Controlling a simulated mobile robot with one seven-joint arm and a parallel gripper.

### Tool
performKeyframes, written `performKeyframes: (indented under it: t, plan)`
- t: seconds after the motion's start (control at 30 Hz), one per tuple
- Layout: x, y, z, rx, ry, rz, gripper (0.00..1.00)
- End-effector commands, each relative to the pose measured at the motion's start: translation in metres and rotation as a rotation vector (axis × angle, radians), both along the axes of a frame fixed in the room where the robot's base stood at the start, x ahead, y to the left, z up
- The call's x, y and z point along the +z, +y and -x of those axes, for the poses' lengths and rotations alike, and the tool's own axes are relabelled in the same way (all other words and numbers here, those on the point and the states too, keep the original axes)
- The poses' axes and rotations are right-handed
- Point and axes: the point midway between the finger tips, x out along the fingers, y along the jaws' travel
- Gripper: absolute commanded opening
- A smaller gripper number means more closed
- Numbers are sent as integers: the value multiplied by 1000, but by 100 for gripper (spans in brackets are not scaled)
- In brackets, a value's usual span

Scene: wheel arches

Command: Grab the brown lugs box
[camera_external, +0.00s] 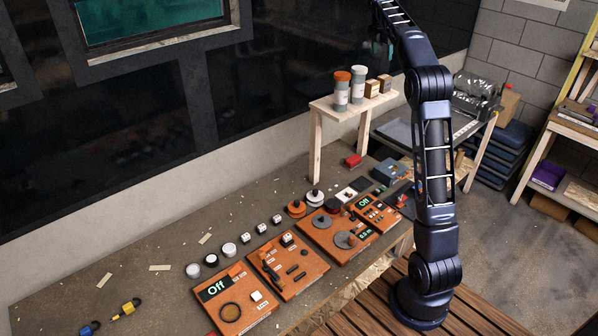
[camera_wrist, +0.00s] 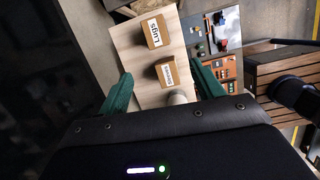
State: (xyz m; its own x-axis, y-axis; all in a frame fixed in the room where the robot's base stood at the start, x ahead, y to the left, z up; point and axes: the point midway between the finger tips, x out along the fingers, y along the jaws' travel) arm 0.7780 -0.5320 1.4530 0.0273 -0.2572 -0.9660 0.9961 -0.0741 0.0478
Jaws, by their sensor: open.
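The brown lugs box (camera_wrist: 155,31) has a white label reading "Lugs" and stands on a small light wooden shelf (camera_wrist: 126,44). In the external view two small brown boxes stand at the shelf's right end; the labels are too small to read there. A second brown box with a white label (camera_wrist: 168,73) stands nearer my gripper in the wrist view. My gripper (camera_wrist: 163,84) is open, with green fingers spread wide over the shelf. The lugs box is ahead of the fingertips, and nothing is held.
Two cylindrical containers, one with an orange lid (camera_external: 342,88) and one with a white lid (camera_external: 358,84), stand left of the boxes on the shelf. Orange panels (camera_external: 288,264) and small parts cover the workbench (camera_external: 140,262) below. A dark wall (camera_external: 130,150) runs behind the bench.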

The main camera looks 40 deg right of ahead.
Motion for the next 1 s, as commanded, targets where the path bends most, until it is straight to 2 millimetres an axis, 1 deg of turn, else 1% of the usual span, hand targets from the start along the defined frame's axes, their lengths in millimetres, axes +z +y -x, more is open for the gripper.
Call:
performKeyframes:
  t: [0.1, 0.37, 0.6, 0.7, 0.87, 1.0]
  plan:
    - [-7, -12, -4, 28, 19, 5, 66]
    - [-18, -31, -9, 75, 51, 12, 66]
    - [-42, -29, -9, 75, 51, 10, 66]
    - [-56, -29, -9, 75, 51, 10, 66]
    - [-67, -29, -9, 74, 50, 11, 66]
    - [-83, -34, -9, 73, 50, 10, 66]
